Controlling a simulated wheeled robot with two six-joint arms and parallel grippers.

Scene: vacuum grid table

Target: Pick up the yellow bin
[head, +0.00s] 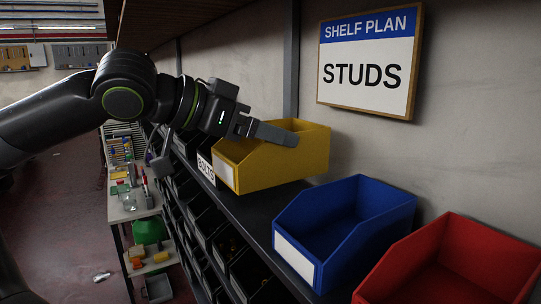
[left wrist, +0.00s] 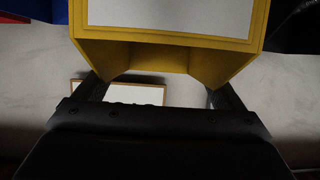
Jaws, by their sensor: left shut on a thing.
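The yellow bin (head: 285,168) is at the far end of the black shelf in the head view, with a white label on its front. My left gripper (head: 285,136) reaches in from the left over the bin's front. In the left wrist view the yellow bin (left wrist: 170,55) fills the top middle, and the fingers of my left gripper (left wrist: 157,92) are at both its sides, shut on it. In the head view the bin seems to sit at or just above the shelf; any gap is hard to tell. My right gripper is not in view.
A blue bin (head: 335,235) and a red bin (head: 465,265) stand nearer on the shelf (head: 240,205). A sign reading "SHELF PLAN STUDS" (head: 368,62) hangs on the wall behind. A dark upper shelf (head: 165,18) overhangs the far end. A cluttered bench (head: 125,205) stands at left.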

